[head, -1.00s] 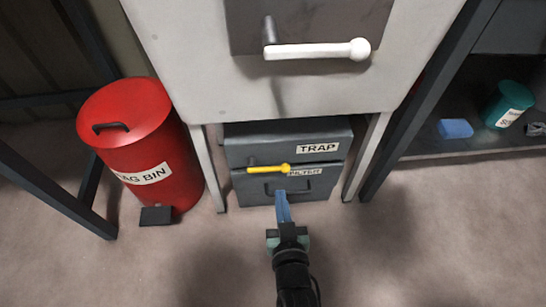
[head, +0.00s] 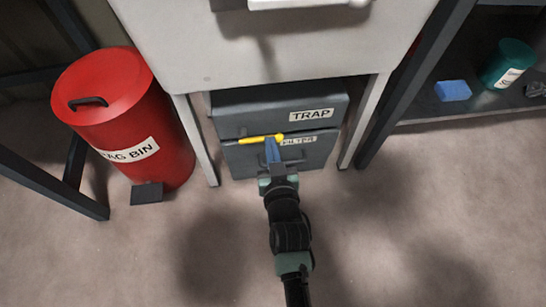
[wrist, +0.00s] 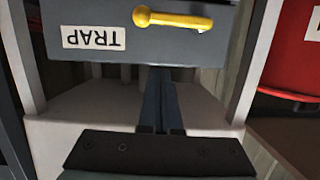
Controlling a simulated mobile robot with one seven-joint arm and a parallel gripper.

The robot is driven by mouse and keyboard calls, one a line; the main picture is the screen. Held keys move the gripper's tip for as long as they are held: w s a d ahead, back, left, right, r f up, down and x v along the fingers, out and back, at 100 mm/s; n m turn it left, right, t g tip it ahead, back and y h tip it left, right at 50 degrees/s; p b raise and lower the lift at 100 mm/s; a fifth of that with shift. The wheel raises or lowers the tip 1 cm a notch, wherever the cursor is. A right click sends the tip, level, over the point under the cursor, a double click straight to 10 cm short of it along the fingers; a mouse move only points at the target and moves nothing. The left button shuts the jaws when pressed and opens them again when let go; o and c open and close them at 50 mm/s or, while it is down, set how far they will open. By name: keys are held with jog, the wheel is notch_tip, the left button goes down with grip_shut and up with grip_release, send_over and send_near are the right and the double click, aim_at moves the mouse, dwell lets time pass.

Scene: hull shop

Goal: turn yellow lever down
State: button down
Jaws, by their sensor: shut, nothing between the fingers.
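The yellow lever (head: 258,140) lies about level across the front of the dark grey box unit (head: 228,122), its round knob at the right end in the head view. In the upside-down wrist view the yellow lever (wrist: 178,20) has its knob at the left. My gripper (head: 270,141) has its blue fingers close together and empty. In the head view the fingertips overlap the lever near its knob. In the wrist view my gripper (wrist: 159,70) ends at the box's edge in the picture, apart from the lever. I cannot see any contact.
TRAP and FILTER labels mark the box unit, under a pale cabinet (head: 180,55) with a white lever (head: 300,3) cut off above. A red bin (head: 120,110) stands left. A shelf at right holds a blue block (head: 453,91) and a teal can (head: 508,64). Open floor lies in front.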

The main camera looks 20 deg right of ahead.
jog(key=b, duration=0.3)
send_over(261, 136)
jog(key=s+d, duration=0.1)
jog(key=s, duration=0.2)
jog(key=f, duration=0.2)
jog(key=shift+s+a+f+b, duration=0.1)
jog(key=shift+f+b, duration=0.45)
jog(key=shift+f, duration=0.3)
jog(key=shift+s+a+f+b, duration=0.1)
jog(key=shift+f+b, duration=0.4)
jog(key=shift+f, duration=0.3)
jog(key=shift+d+f+m+b, duration=0.1)
jog(key=shift+f+m+b, duration=0.1)
jog(key=shift+m+b, duration=0.15)
